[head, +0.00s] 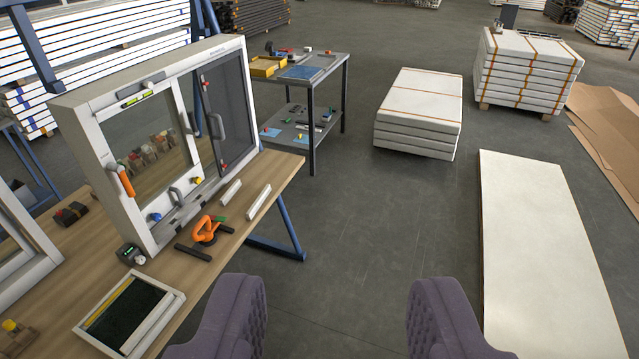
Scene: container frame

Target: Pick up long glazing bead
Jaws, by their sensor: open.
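Two white strips that look like glazing beads lie side by side on the wooden workbench (50,285), in front of the window frame (100,165). The right strip (258,202), near the bench's right edge, looks longer than the left strip (230,193). I take the right one for the long glazing bead. My gripper (337,285) shows as two purple padded fingers at the bottom of the view. It is wide open with nothing between the fingers, which appear over the floor to the right of the bench, apart from both strips.
An orange-handled tool (207,229) and dark bars lie near the strips. A framed tray (128,312) sits at the bench's near side. A tool cart (312,95) stands behind. White panel stacks (417,115) and a long white slab (545,250) are right. Grey floor between is clear.

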